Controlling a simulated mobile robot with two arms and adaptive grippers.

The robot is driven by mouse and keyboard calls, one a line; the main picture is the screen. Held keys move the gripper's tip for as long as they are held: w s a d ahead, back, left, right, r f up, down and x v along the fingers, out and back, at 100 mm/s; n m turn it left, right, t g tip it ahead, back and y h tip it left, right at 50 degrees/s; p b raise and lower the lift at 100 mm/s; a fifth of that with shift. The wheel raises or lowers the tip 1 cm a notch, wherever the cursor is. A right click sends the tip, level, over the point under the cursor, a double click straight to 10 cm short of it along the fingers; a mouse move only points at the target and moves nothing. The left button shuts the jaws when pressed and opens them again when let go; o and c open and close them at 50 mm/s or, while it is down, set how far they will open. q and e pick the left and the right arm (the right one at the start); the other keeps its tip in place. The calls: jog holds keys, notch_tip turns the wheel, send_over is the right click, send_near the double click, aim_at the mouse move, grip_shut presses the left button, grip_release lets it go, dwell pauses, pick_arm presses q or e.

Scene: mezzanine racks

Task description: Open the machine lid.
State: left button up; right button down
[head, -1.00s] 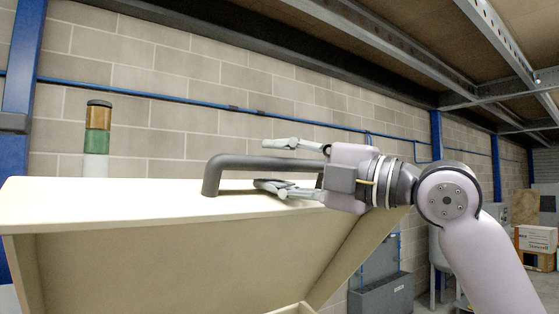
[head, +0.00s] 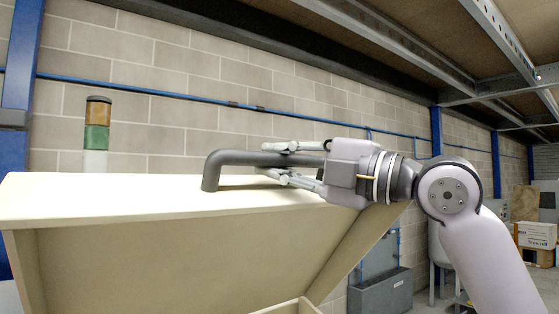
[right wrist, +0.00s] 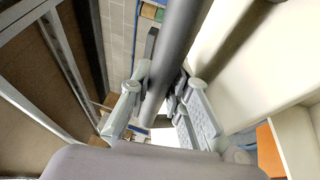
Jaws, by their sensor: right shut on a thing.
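The machine lid (head: 150,245) is a cream panel, raised and tilted, with its underside and the inside of its side wall facing me in the head view. A dark grey bar handle (head: 228,158) stands on its upper edge. My right gripper (head: 279,162) is shut on the handle, one finger above the bar and one below. In the right wrist view the handle (right wrist: 178,40) runs between the two fingers, beside the cream lid surface (right wrist: 235,60). The handle's right end is hidden behind my gripper. My left gripper is not in view.
A signal light (head: 97,125) with amber and green sections stands behind the lid at the left. A grey cabinet (head: 382,292) stands by the wall, right of the lid. Cardboard boxes (head: 536,238) are stacked at the far right. Steel beams (head: 500,40) cross overhead.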

aim_at(301, 200)
jog(key=shift+n+t+y, duration=0.3)
jog(key=shift+y, duration=0.2)
jog(key=s+d+f+b, duration=0.1)
jog(key=b, duration=0.1)
jog(key=s+d+f+b, duration=0.1)
jog(key=f+b, duration=0.1)
jog(key=s+f+b, duration=0.1)
jog(key=f+b, duration=0.1)
jog(key=shift+s+d+f+b, duration=0.2)
jog(key=shift+s+d+b, duration=0.1)
jog(key=shift+d, duration=0.1)
jog(key=shift+s+d+f+b, duration=0.25)
jog(key=shift+s+f+b, duration=0.1)
jog(key=shift+s+b, duration=0.1)
jog(key=shift+y, duration=0.3)
jog(key=c, duration=1.5)
grip_release()
jog(key=shift+d, duration=0.1)
jog(key=shift+s, duration=0.1)
